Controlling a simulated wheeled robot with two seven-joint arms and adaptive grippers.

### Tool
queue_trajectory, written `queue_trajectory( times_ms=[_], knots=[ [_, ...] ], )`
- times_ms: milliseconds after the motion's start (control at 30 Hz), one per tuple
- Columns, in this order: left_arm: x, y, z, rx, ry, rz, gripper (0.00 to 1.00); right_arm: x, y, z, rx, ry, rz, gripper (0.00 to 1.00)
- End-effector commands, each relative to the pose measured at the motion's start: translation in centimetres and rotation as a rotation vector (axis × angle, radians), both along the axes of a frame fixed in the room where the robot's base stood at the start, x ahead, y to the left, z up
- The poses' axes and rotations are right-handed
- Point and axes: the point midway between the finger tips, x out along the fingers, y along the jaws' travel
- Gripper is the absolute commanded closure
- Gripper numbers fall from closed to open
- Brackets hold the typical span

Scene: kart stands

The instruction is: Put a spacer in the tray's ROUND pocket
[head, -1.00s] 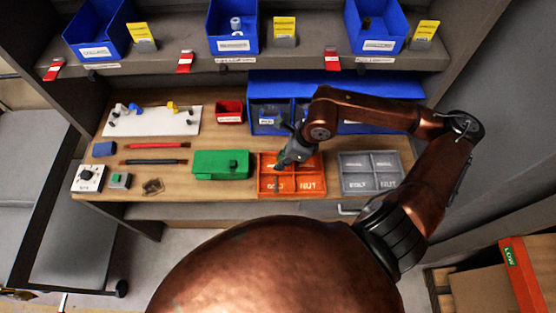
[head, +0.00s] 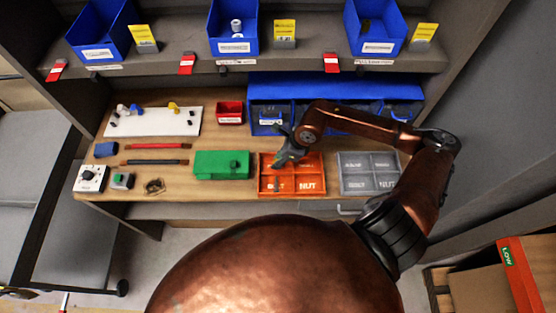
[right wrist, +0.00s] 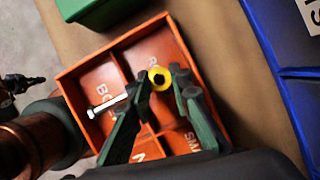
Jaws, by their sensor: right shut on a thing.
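The orange tray (head: 292,196) lies on the bench, and its divided pockets also show in the right wrist view (right wrist: 112,51). My right gripper (head: 282,162) is low over the tray's left side. In the right wrist view its fingers (right wrist: 161,80) are shut on a yellow spacer (right wrist: 158,76) with a dark hole. The spacer appears over the pocket whose label begins with R; the rest of that label is hidden. I cannot tell its height above the floor. A silver bolt (right wrist: 107,104) is in the BOLT pocket, partly behind a finger. My left gripper is out of view.
A green box (head: 221,164) stands just left of the tray, and a grey divided tray (head: 370,174) lies to the right. Blue bins (head: 335,88) stand close behind. A white board (head: 152,122) and several small items occupy the left of the bench.

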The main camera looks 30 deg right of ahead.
Motion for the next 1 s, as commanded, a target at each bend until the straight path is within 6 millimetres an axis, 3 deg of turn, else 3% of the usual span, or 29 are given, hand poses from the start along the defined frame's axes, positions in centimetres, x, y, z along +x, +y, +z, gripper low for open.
queue_trajectory(
  times_ms=[133,167,233,633,1000],
  knots=[
    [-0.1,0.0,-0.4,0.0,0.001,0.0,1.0,0.0,0.0,-0.4,0.0,0.0,0.0,0.99],
    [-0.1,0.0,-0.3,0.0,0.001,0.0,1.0,0.0,0.0,-0.3,0.0,0.0,0.0,0.79],
    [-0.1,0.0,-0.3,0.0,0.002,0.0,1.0,0.0,0.0,-0.2,0.0,0.0,0.0,0.74],
    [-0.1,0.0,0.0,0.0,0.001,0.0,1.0,-0.1,-0.2,0.5,-0.001,-0.001,-0.001,0.74],
    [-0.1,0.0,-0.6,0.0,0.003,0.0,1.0,-2.1,-2.2,7.0,-0.006,0.0,-0.001,0.74]
  ],
)
